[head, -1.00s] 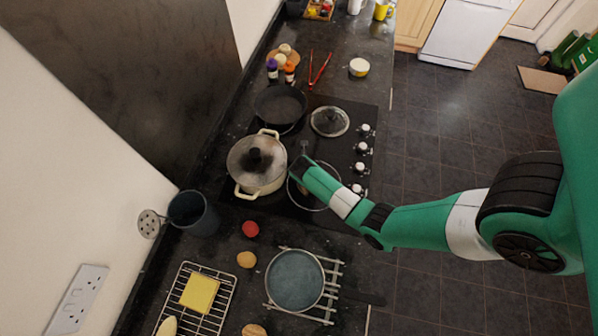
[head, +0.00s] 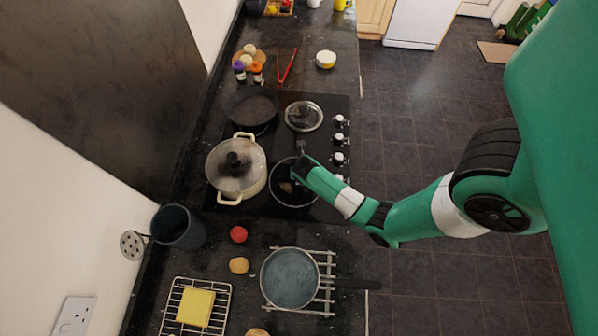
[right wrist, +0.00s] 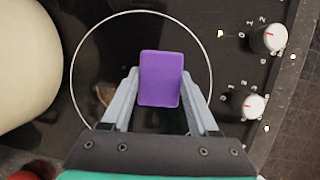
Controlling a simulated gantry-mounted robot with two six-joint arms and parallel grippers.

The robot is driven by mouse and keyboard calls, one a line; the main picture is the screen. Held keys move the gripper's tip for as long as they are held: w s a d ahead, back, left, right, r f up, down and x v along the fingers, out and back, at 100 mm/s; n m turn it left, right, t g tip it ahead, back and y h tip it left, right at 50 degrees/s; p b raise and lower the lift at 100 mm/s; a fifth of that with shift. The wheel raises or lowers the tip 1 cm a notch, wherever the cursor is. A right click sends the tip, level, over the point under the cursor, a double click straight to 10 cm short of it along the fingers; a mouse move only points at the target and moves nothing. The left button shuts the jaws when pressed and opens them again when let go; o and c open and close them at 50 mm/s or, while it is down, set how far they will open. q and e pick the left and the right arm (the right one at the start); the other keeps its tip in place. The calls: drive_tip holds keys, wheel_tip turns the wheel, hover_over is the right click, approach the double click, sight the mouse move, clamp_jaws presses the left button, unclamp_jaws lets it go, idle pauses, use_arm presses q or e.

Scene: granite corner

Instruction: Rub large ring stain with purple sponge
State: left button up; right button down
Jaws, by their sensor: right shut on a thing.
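The large cooking ring (head: 269,183) is a thin pale circle on the black glass hob. A brown stain (head: 287,187) shows inside it, left of my right gripper. In the right wrist view the stain (right wrist: 105,93) is partly covered by the left finger. My right gripper (right wrist: 160,88) is shut on the purple sponge (right wrist: 161,78), held upright between its fingers over the ring. In the head view this gripper (head: 303,166) is over the upper right of the ring and hides the sponge. I cannot tell whether the sponge touches the glass. My left gripper is not in view.
A lidded cream pot (head: 236,168) stands close left of the ring. A frying pan (head: 251,108) and a glass lid (head: 304,116) lie farther back. Control knobs (head: 338,158) line the right side. A grey saucepan (head: 290,278) sits on a trivet in front.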

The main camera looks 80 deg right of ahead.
drive_tip(key=shift+s+d+f, duration=0.1)
drive_tip(key=shift+s, duration=1.85)
drive_tip(key=shift+r, duration=3.05)
drive_tip(key=shift+r, duration=1.5)
